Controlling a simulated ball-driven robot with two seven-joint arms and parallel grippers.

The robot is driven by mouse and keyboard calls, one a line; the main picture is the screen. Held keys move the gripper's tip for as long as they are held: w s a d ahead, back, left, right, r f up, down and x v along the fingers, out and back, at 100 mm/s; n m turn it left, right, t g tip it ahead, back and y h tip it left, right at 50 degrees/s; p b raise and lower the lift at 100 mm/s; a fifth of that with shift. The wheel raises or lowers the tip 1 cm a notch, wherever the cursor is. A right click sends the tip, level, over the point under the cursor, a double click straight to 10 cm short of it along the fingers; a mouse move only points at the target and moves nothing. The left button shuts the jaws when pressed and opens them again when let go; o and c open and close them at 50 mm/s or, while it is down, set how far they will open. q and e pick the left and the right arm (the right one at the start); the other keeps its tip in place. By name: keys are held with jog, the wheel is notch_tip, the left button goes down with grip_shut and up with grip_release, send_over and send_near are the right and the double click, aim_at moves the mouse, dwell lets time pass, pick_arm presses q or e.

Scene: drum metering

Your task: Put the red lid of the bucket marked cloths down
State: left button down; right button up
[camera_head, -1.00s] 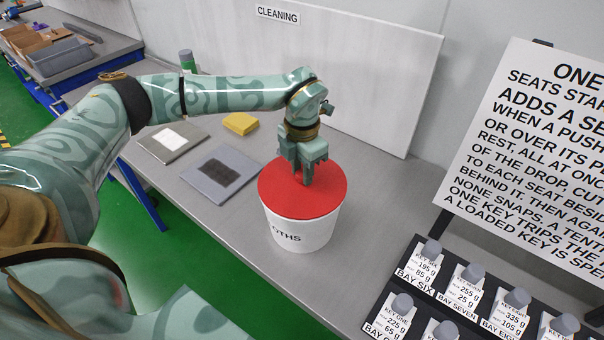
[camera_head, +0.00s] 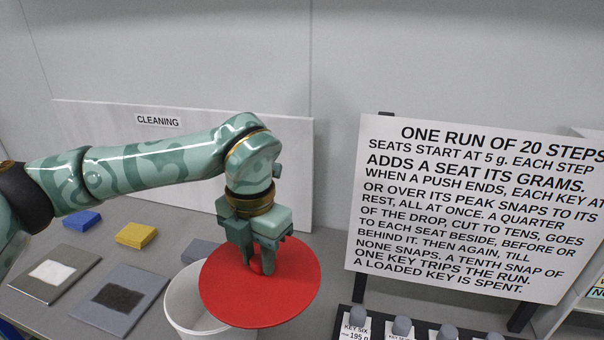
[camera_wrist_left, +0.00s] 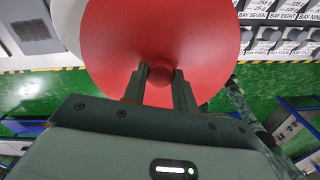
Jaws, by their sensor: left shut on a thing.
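The round red lid (camera_head: 292,292) is off the white bucket (camera_head: 184,300) and held above it, a little to the right of its mouth. My left gripper (camera_head: 260,264) is shut on the lid's red knob. In the left wrist view the lid (camera_wrist_left: 165,40) fills the upper middle, with its knob between the fingers of my left gripper (camera_wrist_left: 158,78). The bucket's open rim shows to the left of the lid; the rest of its mouth is hidden behind the lid. My right gripper is not in view.
A black board with weighted keys (camera_head: 402,328) stands at the lower right, below a large text sign (camera_head: 470,200). A yellow block (camera_head: 136,235), a blue block (camera_head: 82,219), a grey block (camera_head: 198,251) and two pads (camera_head: 118,298) lie left of the bucket.

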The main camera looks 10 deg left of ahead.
aim_at(240, 286)
pick_arm(q)
jog(key=m, duration=0.4)
jog(key=shift+m, duration=0.3)
jog(key=m, duration=0.6)
jog(key=shift+s+d, duration=0.1)
jog(key=shift+d, duration=0.05)
jog(key=m, duration=0.3)
jog(key=shift+s+f+m, duration=0.2)
jog(key=shift+m, duration=0.1)
jog(key=m, duration=0.3)
jog(key=shift+s+a+f, duration=0.2)
jog(key=shift+f, duration=0.1)
jog(key=s+f+m, duration=0.1)
jog(key=m, duration=0.3)
jog(key=a+f+m+b, duration=0.1)
jog(key=m, duration=0.3)
jog(key=s+a+f+m, duration=0.1)
jog(key=f+m, duration=0.1)
jog(key=m, duration=0.2)
jog(key=shift+s+b, duration=0.3)
jog(key=shift+s, duration=0.05)
jog(key=s+a+f+m, duration=0.1)
jog(key=s+f+m+b, duration=0.1)
jog(key=f+m, duration=0.1)
jog(key=shift+a, duration=0.35)
jog(key=shift+s+a+f+b, duration=0.3)
jog(key=shift+s+a+f, duration=0.5)
jog(key=shift+f, duration=0.25)
